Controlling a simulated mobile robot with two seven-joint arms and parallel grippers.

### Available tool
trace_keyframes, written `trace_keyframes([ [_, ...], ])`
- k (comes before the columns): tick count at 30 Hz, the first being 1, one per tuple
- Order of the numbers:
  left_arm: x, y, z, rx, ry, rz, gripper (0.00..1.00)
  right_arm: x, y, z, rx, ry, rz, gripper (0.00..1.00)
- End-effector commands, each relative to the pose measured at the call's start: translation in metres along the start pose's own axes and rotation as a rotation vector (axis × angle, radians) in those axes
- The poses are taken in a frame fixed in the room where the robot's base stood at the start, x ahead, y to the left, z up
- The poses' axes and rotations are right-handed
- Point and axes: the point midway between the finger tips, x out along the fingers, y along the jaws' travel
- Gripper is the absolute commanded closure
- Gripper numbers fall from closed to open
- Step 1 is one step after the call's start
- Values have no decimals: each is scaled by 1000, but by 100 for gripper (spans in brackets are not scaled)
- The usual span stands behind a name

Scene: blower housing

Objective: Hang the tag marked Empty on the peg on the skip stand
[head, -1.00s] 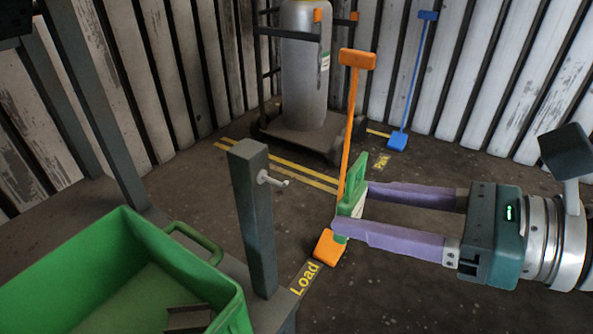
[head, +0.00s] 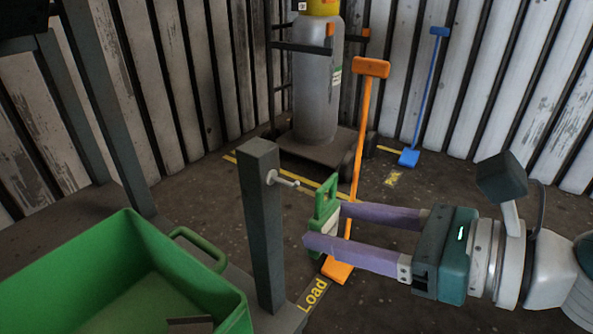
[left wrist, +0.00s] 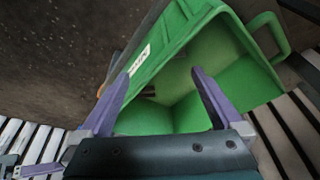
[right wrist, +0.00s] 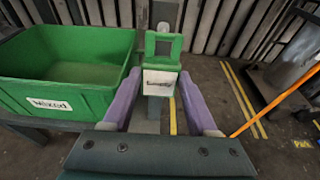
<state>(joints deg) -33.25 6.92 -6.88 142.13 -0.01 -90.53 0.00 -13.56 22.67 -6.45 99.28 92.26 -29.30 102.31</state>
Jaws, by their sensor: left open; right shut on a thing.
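A green tag (head: 326,203) with an open top loop and a white label is held in my right gripper (head: 322,226), which is shut on it. The pale peg (head: 284,181) sticks out rightward from the dark post (head: 262,225) on the skip stand. The tag is right of the peg in the head view and looks apart from it. My left gripper (left wrist: 161,74) is open and empty, above a green skip.
The green skip (head: 233,312) stands left of the post; its label in the right wrist view (right wrist: 49,105) seems to read "Mixed". An orange long-handled tool (head: 361,130) stands behind the right gripper. A grey cylinder (head: 317,95) on a trolley and a blue tool (head: 428,90) stand farther back.

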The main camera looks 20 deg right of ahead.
Motion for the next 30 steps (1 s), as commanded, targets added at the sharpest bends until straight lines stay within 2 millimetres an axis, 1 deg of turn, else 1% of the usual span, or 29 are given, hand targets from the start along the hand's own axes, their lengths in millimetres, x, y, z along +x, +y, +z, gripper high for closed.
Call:
trace_keyframes([
  [18,3,1,0,-5,1,4,0,40,0,6,0,0,0,94],
  [24,4,0,1,-1,0,0,0,48,0,4,1,-1,0,94],
  [30,3,-1,1,3,0,-3,0,51,0,4,0,0,0,94],
])
